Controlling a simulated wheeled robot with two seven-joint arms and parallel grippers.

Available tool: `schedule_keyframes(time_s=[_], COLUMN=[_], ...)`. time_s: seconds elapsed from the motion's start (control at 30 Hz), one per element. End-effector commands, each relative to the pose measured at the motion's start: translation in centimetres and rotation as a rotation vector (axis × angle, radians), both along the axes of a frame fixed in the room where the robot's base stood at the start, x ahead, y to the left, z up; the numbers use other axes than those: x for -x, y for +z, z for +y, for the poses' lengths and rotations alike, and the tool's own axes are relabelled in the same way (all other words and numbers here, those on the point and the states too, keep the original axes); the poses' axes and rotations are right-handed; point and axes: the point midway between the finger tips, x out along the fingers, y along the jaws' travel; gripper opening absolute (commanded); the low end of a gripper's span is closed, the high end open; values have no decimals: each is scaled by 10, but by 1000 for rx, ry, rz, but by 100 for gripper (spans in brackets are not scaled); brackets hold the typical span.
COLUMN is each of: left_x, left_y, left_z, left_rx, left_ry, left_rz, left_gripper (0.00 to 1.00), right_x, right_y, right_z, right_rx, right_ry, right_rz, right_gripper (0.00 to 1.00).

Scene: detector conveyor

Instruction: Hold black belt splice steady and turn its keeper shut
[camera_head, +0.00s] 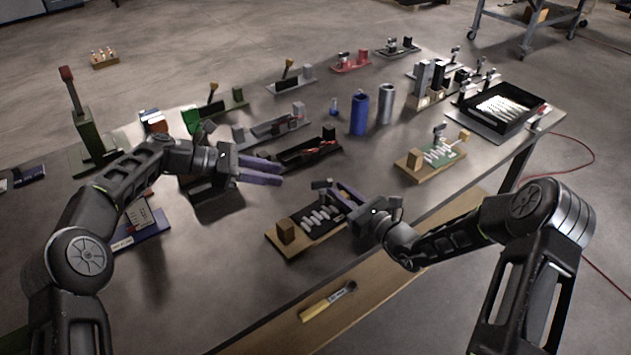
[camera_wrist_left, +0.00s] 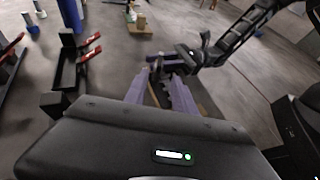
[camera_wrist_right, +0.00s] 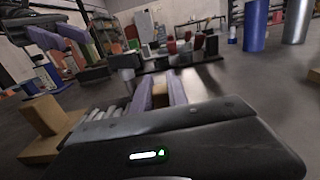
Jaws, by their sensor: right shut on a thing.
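The black belt splice (camera_head: 318,219) lies on a wooden base near the table's front edge, with a row of white pieces across it and a wooden block (camera_head: 286,231) at its left end. A dark piece that looks like its keeper (camera_head: 322,184) shows at the far end, partly hidden. My right gripper (camera_head: 343,193) is shut on a part of the splice at that end; its fingers hide most of what they hold. The white pieces also show in the right wrist view (camera_wrist_right: 98,113). My left gripper (camera_head: 276,171) is open and empty, above and left of the splice.
A black fixture with red parts (camera_head: 310,150) stands behind the left gripper. A blue cylinder (camera_head: 359,113) and a grey one (camera_head: 386,104) stand farther back. A green belt splice (camera_head: 445,153) lies to the right. A yellow-handled tool (camera_head: 327,301) lies at the front.

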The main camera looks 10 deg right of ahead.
Motion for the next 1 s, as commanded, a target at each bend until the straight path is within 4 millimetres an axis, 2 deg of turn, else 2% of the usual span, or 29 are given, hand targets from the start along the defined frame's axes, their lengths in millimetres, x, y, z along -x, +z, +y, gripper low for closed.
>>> schedule_keyframes(time_s=[0.17, 0.6, 0.8, 1.0], left_x=[3, 8, 8, 8], left_y=[-8, -38, -44, -44], left_z=[-20, -93, -107, -107], left_rx=[1, 1, 1, 1], left_ry=[-4, -3, 0, 0], left_rz=[2, 1, 1, 1], left_gripper=[32, 32, 32, 32], right_x=[1, 1, 1, 1], right_y=[-3, -3, -3, -3], right_z=[0, 0, 0, 0], right_rx=[1, 1, 1, 1], right_ry=[0, 1, 1, 1], right_rz=[6, 7, 7, 7], right_gripper=[0, 0, 0, 0])
